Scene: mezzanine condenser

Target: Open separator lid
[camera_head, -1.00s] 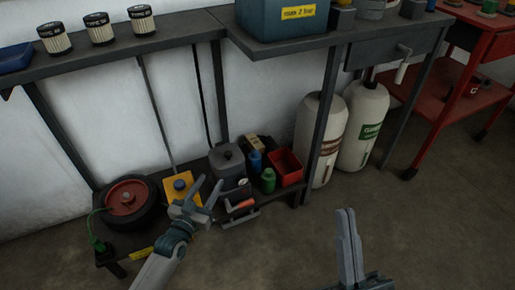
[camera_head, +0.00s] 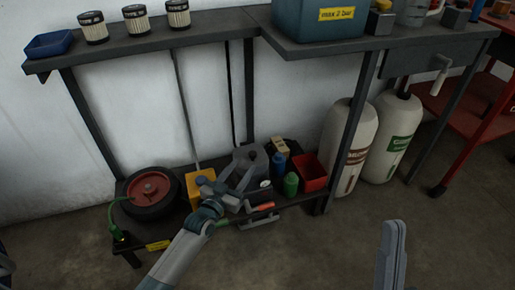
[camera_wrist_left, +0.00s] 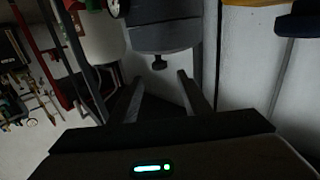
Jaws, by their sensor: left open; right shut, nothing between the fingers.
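The separator looks to be the dark grey box (camera_head: 250,158) with a lid on the low shelf, partly hidden behind my left gripper. Its lid appears closed. My left gripper (camera_head: 237,178) is open in front of it, with nothing between its fingers. In the left wrist view, a dark grey body (camera_wrist_left: 165,35), seemingly the separator, has a small black knob (camera_wrist_left: 159,62) beyond and roughly between the open fingertips (camera_wrist_left: 160,78); they look apart from it. My right gripper (camera_head: 392,250) is shut and empty over the floor at the lower right.
On the shelf stand a red-hubbed reel (camera_head: 151,190), a yellow block (camera_head: 199,187), a blue bottle (camera_head: 278,166), a green bottle (camera_head: 291,184) and a red bin (camera_head: 313,172). A table leg (camera_head: 352,135) rises at the right. Filters and a blue tank (camera_head: 318,20) sit on the bench above.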

